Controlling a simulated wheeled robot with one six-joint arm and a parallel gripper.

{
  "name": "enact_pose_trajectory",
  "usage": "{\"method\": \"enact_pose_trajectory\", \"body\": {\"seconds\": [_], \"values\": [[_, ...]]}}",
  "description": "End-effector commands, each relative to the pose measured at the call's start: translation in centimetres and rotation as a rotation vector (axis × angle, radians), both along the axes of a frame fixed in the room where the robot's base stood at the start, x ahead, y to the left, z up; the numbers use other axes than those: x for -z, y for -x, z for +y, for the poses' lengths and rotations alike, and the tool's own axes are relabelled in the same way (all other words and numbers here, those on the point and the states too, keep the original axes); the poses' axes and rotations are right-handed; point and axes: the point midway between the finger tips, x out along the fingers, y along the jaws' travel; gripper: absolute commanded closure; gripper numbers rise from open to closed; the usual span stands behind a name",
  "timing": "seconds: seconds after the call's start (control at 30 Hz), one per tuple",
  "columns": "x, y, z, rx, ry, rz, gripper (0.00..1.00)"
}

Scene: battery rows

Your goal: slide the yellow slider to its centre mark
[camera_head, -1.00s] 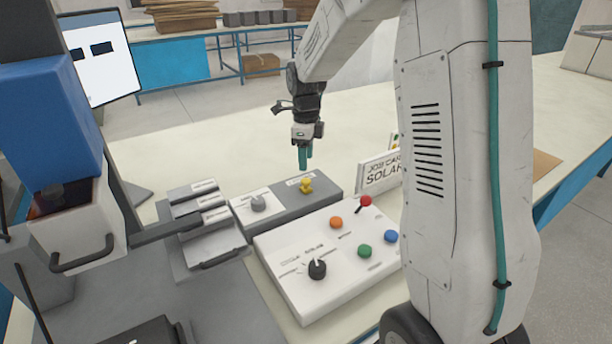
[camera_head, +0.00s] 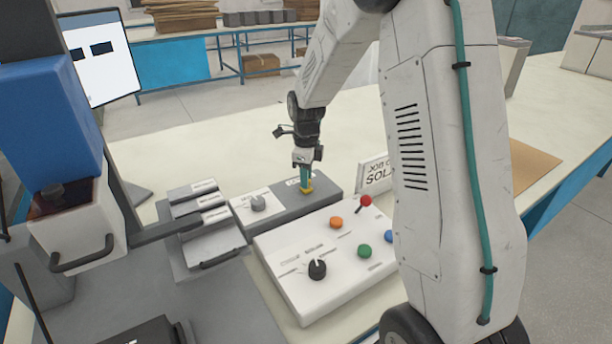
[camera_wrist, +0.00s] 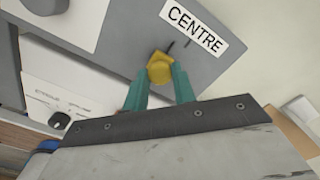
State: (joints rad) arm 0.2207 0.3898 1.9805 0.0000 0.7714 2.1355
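The yellow slider (camera_head: 306,188) stands on the right part of the dark grey panel (camera_head: 325,186). In the wrist view the slider knob (camera_wrist: 160,69) is beside the white CENTRE label (camera_wrist: 195,31). My gripper (camera_head: 304,185) points down at the slider. In the wrist view its teal fingers (camera_wrist: 160,80) are apart, one on each side of the knob at the tips. Whether they press on it cannot be told. The fingers partly cover the slider in the head view.
A grey knob (camera_head: 258,203) is on the panel's left part. In front is a white box (camera_head: 290,265) with a black knob, coloured buttons and a red-topped lever (camera_head: 365,201). A sign (camera_head: 375,175) stands to the right. The table behind the panel is clear.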

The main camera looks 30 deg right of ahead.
Motion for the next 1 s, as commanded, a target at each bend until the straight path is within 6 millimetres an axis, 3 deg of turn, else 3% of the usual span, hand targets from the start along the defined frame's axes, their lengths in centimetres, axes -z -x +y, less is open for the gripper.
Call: {"method": "enact_pose_trajectory", "body": {"seconds": [0.23, 0.47, 0.5, 0.57, 0.87, 1.0], "values": [[0.0, 0.0, -1.8, 0.002, 0.000, 0.000, 1.00], [0.0, 0.0, -1.8, 0.000, 0.000, 0.000, 1.00], [0.0, 0.0, -1.8, 0.000, 0.000, 0.000, 0.66], [0.0, 0.0, -1.8, 0.000, 0.000, 0.000, 0.52], [-0.2, 0.0, -1.8, 0.000, 0.000, -0.001, 0.52], [-1.7, -0.1, -1.8, 0.000, 0.001, -0.004, 0.52]]}}
